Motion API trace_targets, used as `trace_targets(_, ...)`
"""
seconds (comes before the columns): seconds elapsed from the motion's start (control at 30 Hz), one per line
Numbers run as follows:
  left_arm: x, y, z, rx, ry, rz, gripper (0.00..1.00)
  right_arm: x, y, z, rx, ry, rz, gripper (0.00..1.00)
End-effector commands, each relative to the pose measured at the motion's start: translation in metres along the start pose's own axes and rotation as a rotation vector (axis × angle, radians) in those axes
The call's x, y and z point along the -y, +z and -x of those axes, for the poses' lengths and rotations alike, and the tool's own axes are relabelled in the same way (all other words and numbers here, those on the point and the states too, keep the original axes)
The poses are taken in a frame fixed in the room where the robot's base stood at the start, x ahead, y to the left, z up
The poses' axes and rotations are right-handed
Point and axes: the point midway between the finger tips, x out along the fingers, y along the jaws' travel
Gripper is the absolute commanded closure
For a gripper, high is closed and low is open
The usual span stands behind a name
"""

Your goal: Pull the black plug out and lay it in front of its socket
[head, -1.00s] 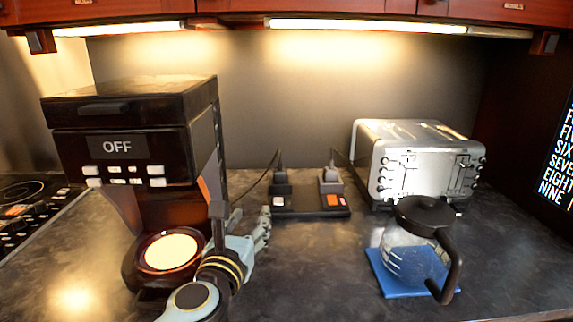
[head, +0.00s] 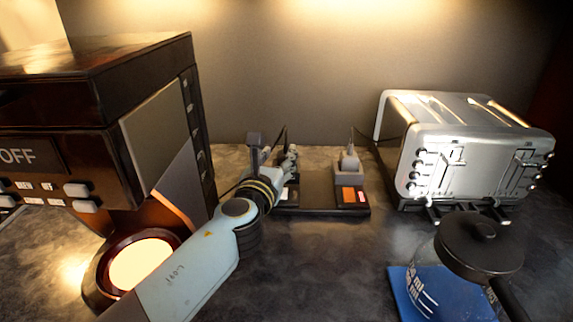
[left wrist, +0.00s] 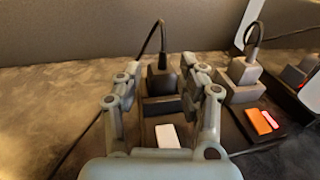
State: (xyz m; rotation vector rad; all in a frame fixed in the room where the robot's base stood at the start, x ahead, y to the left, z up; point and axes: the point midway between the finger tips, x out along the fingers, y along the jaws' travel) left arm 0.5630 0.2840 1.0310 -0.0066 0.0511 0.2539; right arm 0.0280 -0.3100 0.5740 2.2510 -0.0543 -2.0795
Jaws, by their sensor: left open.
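The black plug (left wrist: 161,80) stands upright in its black socket (left wrist: 160,106), with its cord rising from the top, in the left wrist view. In the head view my left gripper and wrist hide most of it. My left gripper (left wrist: 164,76) is open, with one finger on each side of the plug; the fingers look clear of its sides. In the head view the left gripper (head: 280,166) is over the left side of the power strip (head: 321,207). The bare strip in front of the socket carries a white switch (left wrist: 167,136). My right gripper is not in view.
A grey plug (head: 349,164) stands in the right socket, beside an orange switch (head: 350,195). The coffee machine (head: 150,85) is on the left, the toaster (head: 470,150) on the right. A glass pot (head: 455,265) stands on a blue mat (head: 402,285). Counter in front is clear.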

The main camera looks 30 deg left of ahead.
Motion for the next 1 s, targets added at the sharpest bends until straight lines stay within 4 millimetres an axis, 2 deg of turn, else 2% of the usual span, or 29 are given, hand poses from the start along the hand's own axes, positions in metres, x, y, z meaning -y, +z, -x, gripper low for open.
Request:
trace_targets(0.13,0.003,0.003,-0.023,0.002,0.0,-0.001,0.6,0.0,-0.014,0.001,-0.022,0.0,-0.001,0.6)
trace_targets(0.3,0.004,0.002,-0.045,0.001,0.0,-0.002,0.6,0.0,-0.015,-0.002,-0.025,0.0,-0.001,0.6)
trace_targets(0.6,0.004,0.002,-0.049,0.0,0.0,-0.001,0.61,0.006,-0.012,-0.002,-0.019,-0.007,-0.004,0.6)
trace_targets(0.9,0.004,0.002,-0.049,0.0,0.0,-0.001,1.0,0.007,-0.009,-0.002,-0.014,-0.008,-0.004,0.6)
trace_targets(1.0,0.004,0.002,-0.049,-0.001,0.0,-0.001,1.0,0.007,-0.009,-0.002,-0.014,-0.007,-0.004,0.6)
